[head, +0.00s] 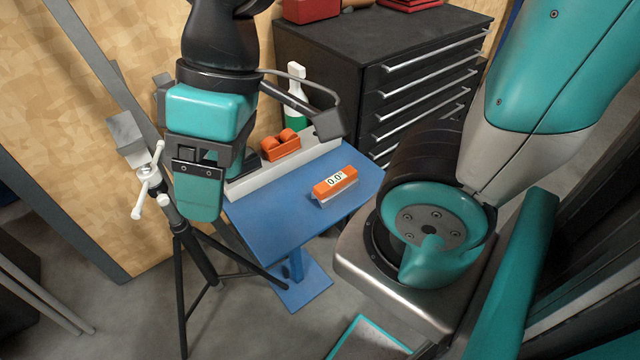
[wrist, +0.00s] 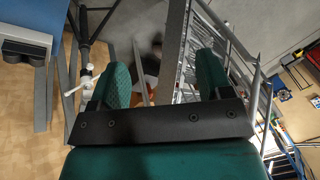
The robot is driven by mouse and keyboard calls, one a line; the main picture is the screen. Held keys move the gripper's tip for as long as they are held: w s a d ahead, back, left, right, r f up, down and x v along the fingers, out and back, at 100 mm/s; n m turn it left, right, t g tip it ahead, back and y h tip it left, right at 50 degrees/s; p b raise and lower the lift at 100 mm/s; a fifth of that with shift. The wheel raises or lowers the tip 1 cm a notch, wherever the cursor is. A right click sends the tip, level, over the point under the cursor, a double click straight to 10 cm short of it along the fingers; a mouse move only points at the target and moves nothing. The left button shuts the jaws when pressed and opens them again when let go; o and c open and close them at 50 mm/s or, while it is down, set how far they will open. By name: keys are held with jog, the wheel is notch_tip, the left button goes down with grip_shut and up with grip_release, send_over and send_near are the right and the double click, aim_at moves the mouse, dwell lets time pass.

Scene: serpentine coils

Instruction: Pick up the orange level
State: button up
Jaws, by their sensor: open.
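The orange level (head: 335,184) is a small bar with a pale display reading 0.0. It lies on the blue table (head: 270,215), near its right side, in the head view. My gripper (wrist: 162,72) is open, with its two teal fingers apart in the wrist view. In the head view my gripper (head: 198,190) hangs to the left of the level, apart from it and above the floor by the table's left edge. A small orange patch shows between the fingers in the wrist view; I cannot tell what it is.
An orange tape dispenser (head: 281,145) stands on a pale ledge (head: 250,182) behind the level. A green spray bottle (head: 296,100) and a black drawer cabinet (head: 340,60) stand behind. A black tripod (head: 190,250) with a white handle stands left of the table. The table's middle is clear.

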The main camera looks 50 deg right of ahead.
jog(key=shift+o, duration=0.4)
jog(key=w+d+f+n+b, duration=0.2)
jog(key=w+d+f+b, duration=0.3)
jog(key=w+d, duration=0.3)
jog(key=shift+w+d+f+b, duration=0.35)
jog(key=shift+w+f, duration=0.3)
jog(key=shift+f, duration=0.05)
jog(key=n+b, duration=0.4)
jog(key=b, duration=0.4)
send_over(337, 178)
jog(key=w+a, duration=0.3)
jog(key=w, duration=0.1)
notch_tip(337, 178, down, 11)
jog(key=s+d+f+n+b, duration=0.15)
jog(key=s+d+f, duration=0.25)
jog(key=d, duration=0.4)
jog(key=shift+n+t, duration=0.4)
jog(key=shift+n, duration=0.05)
jog(key=b+x, duration=0.1)
jog(key=x, duration=1)
jog(key=shift+s+d+f+b, duration=0.15)
jog(key=shift+f+b, duration=0.05)
jog(key=shift+b, duration=0.1)
jog(key=x, duration=0.5)
jog(key=shift+s+a+f+b, duration=0.2)
jog(key=shift+s+a+b, duration=0.1)
jog(key=shift+a+b, duration=0.1)
jog(key=shift+d, duration=0.1)
